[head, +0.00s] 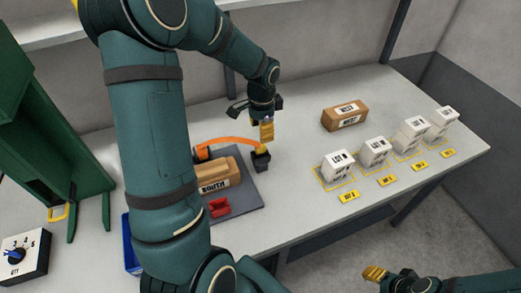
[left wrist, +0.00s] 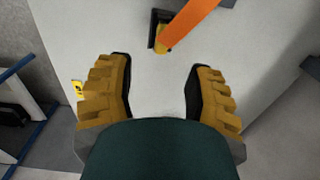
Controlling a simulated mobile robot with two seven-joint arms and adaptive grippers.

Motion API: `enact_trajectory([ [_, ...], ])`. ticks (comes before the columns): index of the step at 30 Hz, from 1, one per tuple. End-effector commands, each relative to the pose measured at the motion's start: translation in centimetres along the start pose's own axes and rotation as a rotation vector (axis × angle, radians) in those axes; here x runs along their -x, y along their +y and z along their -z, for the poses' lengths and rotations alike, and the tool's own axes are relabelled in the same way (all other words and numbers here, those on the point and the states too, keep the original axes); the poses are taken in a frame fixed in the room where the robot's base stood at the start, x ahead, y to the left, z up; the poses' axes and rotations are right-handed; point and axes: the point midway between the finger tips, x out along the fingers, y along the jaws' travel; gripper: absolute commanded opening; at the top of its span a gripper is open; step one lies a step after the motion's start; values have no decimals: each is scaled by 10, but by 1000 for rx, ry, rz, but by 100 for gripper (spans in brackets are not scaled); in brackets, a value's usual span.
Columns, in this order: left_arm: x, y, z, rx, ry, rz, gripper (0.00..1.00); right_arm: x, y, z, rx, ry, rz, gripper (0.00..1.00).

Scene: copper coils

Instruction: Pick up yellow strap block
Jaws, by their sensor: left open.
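The yellow strap block (head: 262,150) is at the end of an orange strap (head: 230,142), in or on a small black holder (head: 260,161) at the right side of a grey mat. The block also shows in the left wrist view (left wrist: 163,43), near the top, beyond my fingertips and partly under the strap. My left gripper (head: 267,136) is just above the block in the head view; its fingers are wide apart and empty in the left wrist view (left wrist: 160,85). My right gripper (head: 375,273) is at the lower right, away from the block; its opening is unclear.
On the grey mat (head: 245,205) lie a brown carton (head: 215,178) and a red part (head: 219,207). Another brown carton (head: 345,116) stands further right. White labelled boxes (head: 338,165) line the table's right side. A green frame (head: 70,130) stands left. The table around the block's right is clear.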

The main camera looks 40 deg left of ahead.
Motion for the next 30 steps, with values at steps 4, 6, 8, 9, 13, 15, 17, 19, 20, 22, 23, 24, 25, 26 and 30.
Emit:
enact_trajectory([
  [4,-28,0,0,3,-2,-3,53,-4,1,0,1,0,0,47],
  [6,-36,0,0,2,-2,-2,53,-5,1,0,1,0,-1,47],
  [8,-41,0,0,1,0,-2,53,-6,1,0,1,0,-1,47],
  [9,-43,0,0,1,0,-2,53,-6,2,0,1,0,-1,47],
  [13,-51,0,-1,2,0,-3,53,-7,2,-1,1,0,-1,47],
  [15,-60,0,-2,3,0,-3,53,-8,2,-1,1,0,-1,47],
  [17,-70,0,-3,2,-2,-4,53,-9,2,-1,1,0,-1,47],
  [19,-80,0,-3,2,-1,-4,53,-10,3,-1,1,0,-1,47],
  [20,-84,0,-3,2,-1,-4,53,-10,3,-1,1,0,-2,47],
  [22,-91,-1,-3,2,0,-2,53,-11,3,-1,1,0,-2,47],
  [23,-93,-1,-3,2,0,-2,53,-12,3,-1,1,0,-2,47],
  [24,-95,-1,-3,2,0,-2,53,-12,3,-1,1,0,-2,47],
  [25,-96,-1,-3,2,0,-2,53,-12,3,-1,1,1,-2,47],
  [26,-97,-1,-3,3,1,-1,53,-12,3,-1,1,0,-2,47],
  [30,-96,-1,-3,3,1,-1,53,-12,3,-1,1,1,-2,47],
])
